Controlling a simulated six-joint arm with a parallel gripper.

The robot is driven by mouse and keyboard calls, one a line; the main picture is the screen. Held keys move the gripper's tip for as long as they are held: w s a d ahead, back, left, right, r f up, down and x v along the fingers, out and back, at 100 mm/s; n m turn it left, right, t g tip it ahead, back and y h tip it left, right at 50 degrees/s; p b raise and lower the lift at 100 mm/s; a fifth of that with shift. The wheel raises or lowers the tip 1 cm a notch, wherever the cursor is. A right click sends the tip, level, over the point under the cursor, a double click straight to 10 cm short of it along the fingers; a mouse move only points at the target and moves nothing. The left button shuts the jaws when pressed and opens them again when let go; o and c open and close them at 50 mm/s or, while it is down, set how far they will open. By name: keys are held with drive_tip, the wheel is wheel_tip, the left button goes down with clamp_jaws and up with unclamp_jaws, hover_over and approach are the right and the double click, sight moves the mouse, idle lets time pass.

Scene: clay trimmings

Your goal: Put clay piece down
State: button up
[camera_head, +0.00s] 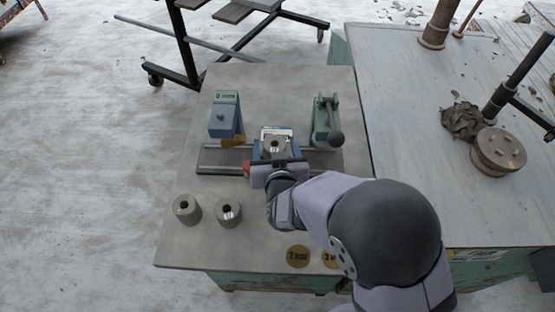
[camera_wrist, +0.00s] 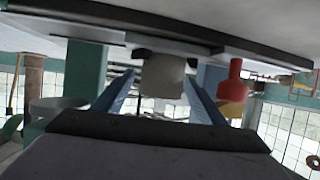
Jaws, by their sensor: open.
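A grey clay piece (camera_head: 274,146), a short cylinder with a hole in its top, stands upright at the blue fixture in the middle of the bench. My gripper (camera_head: 275,157) is at this piece, reaching from the front. In the wrist view, which is upside down, the piece (camera_wrist: 163,76) shows between my two blue fingers (camera_wrist: 160,88), with gaps at both sides. The fingers are open. Two similar grey pieces, a left one (camera_head: 186,209) and a right one (camera_head: 229,212), stand upright at the front left. The underside of the held-off piece's contact is hard to see.
A blue stand (camera_head: 225,117) is left of the piece, and a green clamp with a dark ball handle (camera_head: 328,122) is right. Gold discs (camera_head: 298,256) lie at the bench's (camera_head: 178,240) front edge. A red knob (camera_wrist: 236,80) is close beside my finger.

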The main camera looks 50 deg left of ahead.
drive_tip(key=v, duration=0.8)
drive_tip(key=shift+r, duration=0.3)
drive_tip(key=shift+d, duration=0.2)
